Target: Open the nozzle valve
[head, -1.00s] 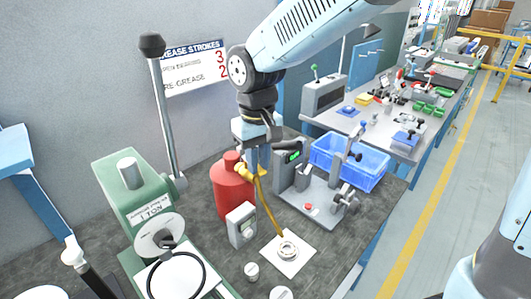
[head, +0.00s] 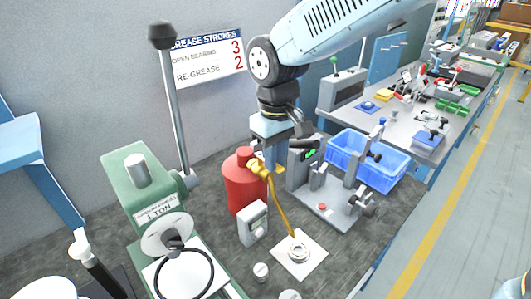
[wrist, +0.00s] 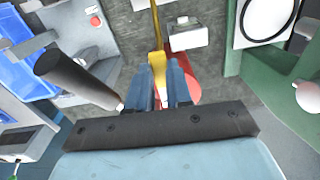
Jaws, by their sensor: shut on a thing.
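A red canister (head: 243,190) stands upright on the dark bench. A yellow valve fitting (head: 259,167) sits at its top, and a thin yellow nozzle tube (head: 281,208) runs from it down toward a metal ring (head: 298,250) on a white sheet. My gripper (head: 270,160) is beside the canister's top, at the yellow fitting. In the wrist view my gripper (wrist: 166,82) has its blue fingers shut on the yellow fitting (wrist: 157,65), with the red canister (wrist: 188,67) behind. The fingers hide part of the fitting, so I cannot tell the valve's position.
A green press (head: 140,190) with a tall lever stands at the left. A small grey-white box (head: 253,224) is in front of the canister. A grey fixture (head: 325,195) and a blue crate (head: 370,165) stand close on the right. A wall sign (head: 208,60) hangs behind.

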